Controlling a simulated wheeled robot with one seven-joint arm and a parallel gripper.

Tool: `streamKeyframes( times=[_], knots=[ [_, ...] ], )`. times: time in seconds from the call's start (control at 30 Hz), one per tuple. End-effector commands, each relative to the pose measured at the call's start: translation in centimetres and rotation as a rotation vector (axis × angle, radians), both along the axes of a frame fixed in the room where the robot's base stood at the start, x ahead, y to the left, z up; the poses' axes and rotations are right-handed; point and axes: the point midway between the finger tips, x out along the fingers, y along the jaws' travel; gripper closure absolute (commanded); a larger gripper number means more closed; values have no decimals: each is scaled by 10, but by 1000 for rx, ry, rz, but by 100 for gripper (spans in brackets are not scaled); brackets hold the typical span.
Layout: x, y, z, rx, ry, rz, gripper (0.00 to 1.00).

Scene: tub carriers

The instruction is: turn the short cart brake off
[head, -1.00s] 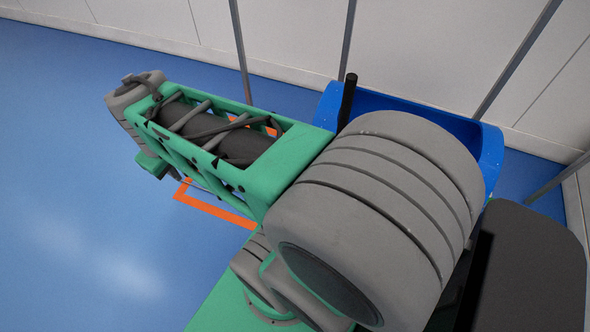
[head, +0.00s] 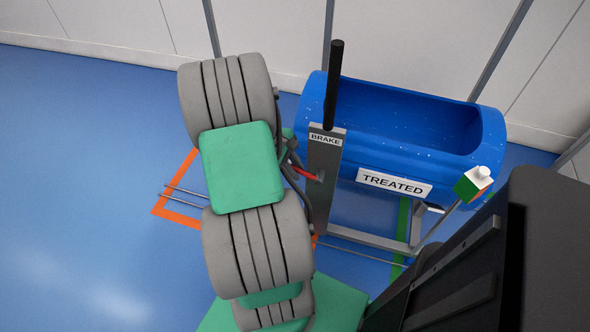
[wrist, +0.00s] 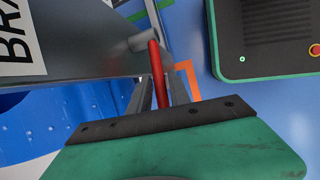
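The grey brake post (head: 322,190) has a "BRAKE" label (head: 325,139). A short red lever (head: 306,174) sticks out low on its left side. In the wrist view the red lever (wrist: 158,75) extends from a grey round pivot (wrist: 146,39) toward my gripper. My gripper (wrist: 160,88) has its two grey fingers on either side of the lever, with slim gaps seeming to show. In the head view my wrist and green arm link hide most of the gripper (head: 292,158). The cart carries a blue tub (head: 395,125) labelled "TREATED".
A black upright handle (head: 335,85) rises from the top of the post. A small green and white box (head: 473,184) is by the tub's right front. Orange floor marking (head: 178,216) runs beneath my arm. Open blue floor lies at the left.

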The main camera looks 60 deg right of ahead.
Motion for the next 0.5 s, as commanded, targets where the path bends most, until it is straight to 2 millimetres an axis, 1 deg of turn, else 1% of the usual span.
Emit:
streamKeyframes(
  times=[0.2,0.4,0.5],
  knots=[
    [0,0,0,0,-1,0,77],
    [0,0,0,0,-1,0,94],
    [0,0,0,-1,-1,1,100]
  ],
)
